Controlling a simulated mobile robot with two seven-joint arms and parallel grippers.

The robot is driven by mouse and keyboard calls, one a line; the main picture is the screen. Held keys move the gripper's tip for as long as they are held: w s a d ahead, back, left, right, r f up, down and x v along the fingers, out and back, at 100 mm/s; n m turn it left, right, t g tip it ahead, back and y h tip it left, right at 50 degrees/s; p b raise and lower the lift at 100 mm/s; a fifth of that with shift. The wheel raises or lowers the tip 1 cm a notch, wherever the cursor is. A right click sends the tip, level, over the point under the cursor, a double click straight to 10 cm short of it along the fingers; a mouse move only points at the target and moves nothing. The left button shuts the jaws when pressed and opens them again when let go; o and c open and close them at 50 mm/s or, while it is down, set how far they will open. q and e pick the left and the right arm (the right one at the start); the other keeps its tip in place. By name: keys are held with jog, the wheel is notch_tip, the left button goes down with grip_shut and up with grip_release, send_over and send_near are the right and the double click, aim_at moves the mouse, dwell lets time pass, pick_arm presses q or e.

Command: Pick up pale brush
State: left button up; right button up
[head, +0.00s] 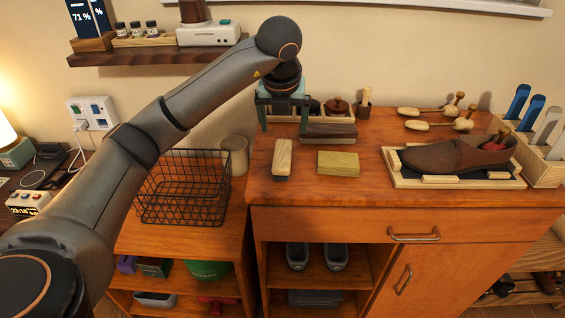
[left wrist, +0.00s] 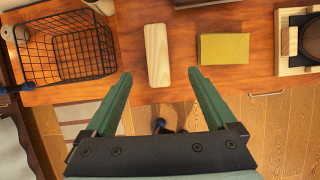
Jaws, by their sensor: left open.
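The pale brush (head: 283,155) is a light wooden block with a dark underside, lying on the wooden cabinet top near its left end. It also shows in the left wrist view (left wrist: 157,55), upper middle, lengthwise up the picture. My left gripper (head: 284,122) is open and empty, pointing down, above the cabinet top and behind the brush in the head view. In the left wrist view its green fingers (left wrist: 160,76) are spread wide, with the near end of the brush between the tips in the picture. They do not touch it. My right gripper is out of view.
A yellowish block (head: 338,163) lies right of the brush, and a dark brown block (head: 328,133) lies behind. A wire basket (head: 182,190) stands left on a lower surface. A brown shoe (head: 458,157) sits in a tray (head: 460,182) at right. The cabinet's front strip is clear.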

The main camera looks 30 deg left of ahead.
aim_at(282, 153)
pick_arm(q)
jog(key=x, duration=0.7)
jog(key=shift+a, duration=0.1)
jog(key=shift+s+x, duration=0.15)
jog(key=shift+x, duration=1.15)
jog(key=shift+s+x, duration=0.15)
jog(key=shift+x, duration=1.1)
jog(key=shift+f+b, duration=0.3)
jog(key=shift+f, duration=0.1)
grip_shut()
